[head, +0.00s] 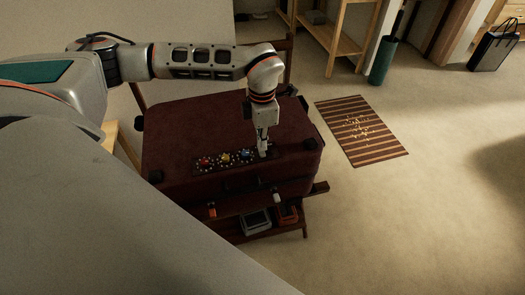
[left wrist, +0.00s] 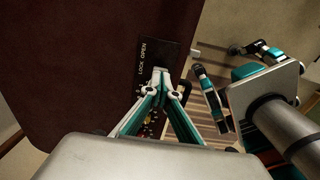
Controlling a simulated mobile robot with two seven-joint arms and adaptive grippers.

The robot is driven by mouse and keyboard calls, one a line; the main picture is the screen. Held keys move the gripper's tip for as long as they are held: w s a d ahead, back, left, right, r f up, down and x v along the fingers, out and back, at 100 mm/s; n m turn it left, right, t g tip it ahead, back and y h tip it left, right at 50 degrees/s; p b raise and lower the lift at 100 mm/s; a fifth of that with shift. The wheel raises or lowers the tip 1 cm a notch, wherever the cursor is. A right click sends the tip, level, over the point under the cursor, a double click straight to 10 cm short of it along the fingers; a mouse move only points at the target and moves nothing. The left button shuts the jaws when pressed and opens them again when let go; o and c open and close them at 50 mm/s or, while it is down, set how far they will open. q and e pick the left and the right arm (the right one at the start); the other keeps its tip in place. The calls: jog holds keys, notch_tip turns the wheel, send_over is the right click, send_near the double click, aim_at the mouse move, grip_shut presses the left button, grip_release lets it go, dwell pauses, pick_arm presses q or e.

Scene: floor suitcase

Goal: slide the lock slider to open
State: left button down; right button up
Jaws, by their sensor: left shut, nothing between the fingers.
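A dark red suitcase (head: 190,122) lies on a low wooden rack. A dark panel (head: 196,170) with red, yellow and blue parts runs along its near edge. In the left wrist view the panel end (left wrist: 149,55) reads LOCK OPEN. My left gripper (head: 263,154) points down at the right end of this panel. Its fingertips (left wrist: 160,72) are together beside the lettering with nothing held. The lock slider cannot be made out; the fingers cover that part, and I cannot tell whether they touch it.
A striped mat (head: 362,130) lies on the floor right of the suitcase. The rack's lower shelf holds a grey box (head: 256,221). A green cylinder (head: 382,62) and a dark bag (head: 492,50) stand at the back right. Open carpet fills the right side.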

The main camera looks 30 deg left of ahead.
aim_at(271, 153)
pick_arm(q)
jog(key=shift+f+b, duration=0.3)
jog(key=shift+f, duration=0.55)
dwell(0.7)
jog(key=shift+w+d, duration=0.15)
jog(key=shift+d, duration=0.05)
jog(key=shift+w+d, duration=0.25)
jog(key=shift+w+d+f, duration=0.15)
jog(key=shift+w+d, duration=0.35)
jog(key=shift+w, duration=0.1)
dwell(0.3)
jog(key=shift+w+r+p, duration=0.1)
jog(key=shift+r+p, duration=0.55)
jog(key=shift+r, duration=0.15)
notch_tip(271, 153, up, 5)
jog(key=p, duration=0.4)
jog(key=shift+f, duration=0.1)
